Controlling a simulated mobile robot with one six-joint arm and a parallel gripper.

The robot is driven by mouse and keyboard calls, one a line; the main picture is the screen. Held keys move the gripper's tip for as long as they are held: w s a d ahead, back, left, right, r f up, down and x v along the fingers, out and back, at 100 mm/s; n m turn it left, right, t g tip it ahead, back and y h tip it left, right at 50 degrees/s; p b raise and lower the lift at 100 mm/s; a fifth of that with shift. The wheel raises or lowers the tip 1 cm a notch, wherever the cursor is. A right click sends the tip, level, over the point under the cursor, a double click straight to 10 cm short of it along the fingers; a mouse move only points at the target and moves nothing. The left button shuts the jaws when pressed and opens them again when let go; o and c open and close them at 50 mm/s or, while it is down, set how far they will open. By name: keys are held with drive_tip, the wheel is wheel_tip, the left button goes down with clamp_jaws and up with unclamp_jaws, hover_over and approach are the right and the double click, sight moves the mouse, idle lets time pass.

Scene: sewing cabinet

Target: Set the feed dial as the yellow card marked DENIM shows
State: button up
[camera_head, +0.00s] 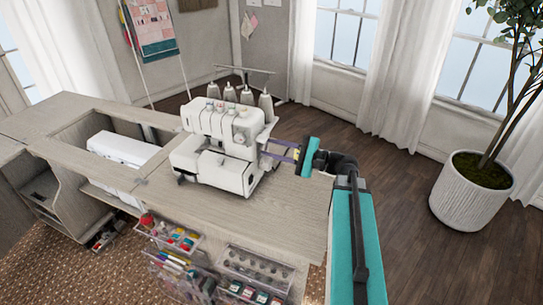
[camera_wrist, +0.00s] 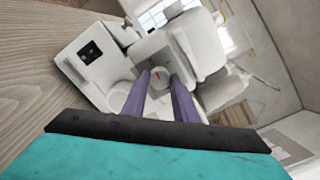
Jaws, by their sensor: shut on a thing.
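The white sewing machine (camera_head: 222,145) stands on the wooden cabinet top; its side shows in the wrist view (camera_wrist: 88,55). The feed dial (camera_wrist: 159,76) is a small round pale knob with a short red mark on its face. My gripper (camera_head: 267,150) reaches in from the right, level with the machine's right side. In the wrist view its two purple fingers (camera_wrist: 161,78) are shut on the dial, one on each side. The dial's scale is too small to read. I cannot make out the yellow DENIM card in either view.
Several thread cones (camera_head: 229,93) stand behind the machine. Clear racks with bobbins and thread (camera_head: 262,265) hang at the cabinet's front. The cabinet top (camera_head: 285,215) is bare in front of my gripper. A potted plant (camera_head: 472,195) stands far right.

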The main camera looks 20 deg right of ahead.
drive_tip(key=shift+f+n+b, duration=0.1)
drive_tip(key=shift+n+b, duration=0.35)
drive_tip(key=shift+n, duration=0.15)
drive_tip(key=o, duration=1.1)
drive_tip(key=shift+c, duration=0.2)
drive_tip(key=shift+s+d, duration=0.15)
drive_tip(key=b+v, duration=0.1)
drive_tip(key=v, duration=1.2)
drive_tip(key=shift+s+d, duration=0.15)
drive_tip(key=shift+s, duration=0.05)
